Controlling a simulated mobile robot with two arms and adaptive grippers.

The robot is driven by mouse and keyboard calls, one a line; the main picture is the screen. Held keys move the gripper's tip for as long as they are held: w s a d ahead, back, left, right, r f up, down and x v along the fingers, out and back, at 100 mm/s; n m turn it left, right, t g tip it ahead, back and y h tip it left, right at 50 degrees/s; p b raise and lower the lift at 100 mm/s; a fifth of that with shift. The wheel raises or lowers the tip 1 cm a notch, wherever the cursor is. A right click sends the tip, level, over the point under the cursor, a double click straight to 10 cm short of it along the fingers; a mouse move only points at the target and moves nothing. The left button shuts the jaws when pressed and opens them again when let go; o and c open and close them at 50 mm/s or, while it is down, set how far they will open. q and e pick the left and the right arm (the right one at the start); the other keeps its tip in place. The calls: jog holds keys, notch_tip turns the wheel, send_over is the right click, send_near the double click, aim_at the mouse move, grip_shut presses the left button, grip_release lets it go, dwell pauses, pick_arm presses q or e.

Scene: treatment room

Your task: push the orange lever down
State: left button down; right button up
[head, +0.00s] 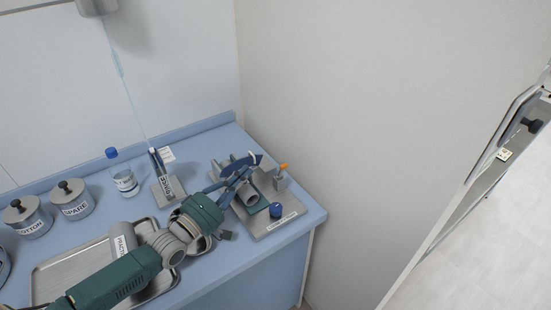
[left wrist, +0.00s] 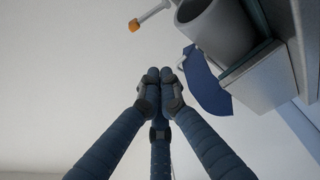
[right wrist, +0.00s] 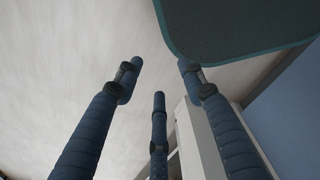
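The orange-tipped lever (head: 283,166) stands at the back right of a grey fixture board (head: 283,222) on the blue counter. In the left wrist view, the lever's orange knob (left wrist: 134,25) sits on a thin grey rod beside a grey cylinder (left wrist: 215,25). My left gripper (head: 243,168) is over the board, left of the lever. In its wrist view, the left fingertips (left wrist: 160,76) are together with nothing visible between them, apart from the knob. My right gripper (right wrist: 160,80) has its fingers spread and is empty; it is not visible in the head view.
A blue knob (head: 276,210) is at the board's front. A labelled holder (head: 167,187), clear cup (head: 125,182), metal tray (head: 75,268) and two lidded canisters (head: 72,199) stand left of it. A wall rises close behind the board.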

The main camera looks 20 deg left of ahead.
aim_at(282, 171)
pick_arm(q)
jog(key=shift+s+r, duration=0.25)
jog(key=shift+s, duration=0.15)
jog(key=shift+w+d, duration=0.15)
jog(key=shift+w, duration=0.2)
jog(key=w+d+b, duration=0.2)
jog(key=w+d, duration=0.4)
jog(key=shift+w+f+b, duration=0.25)
jog(key=shift+b, duration=0.15)
pick_arm(e)
jog(key=s+f, duration=0.2)
jog(key=f, duration=0.1)
jog(key=shift+s+d, duration=0.15)
jog(key=shift+s, duration=0.2)
jog(key=shift+w, duration=0.1)
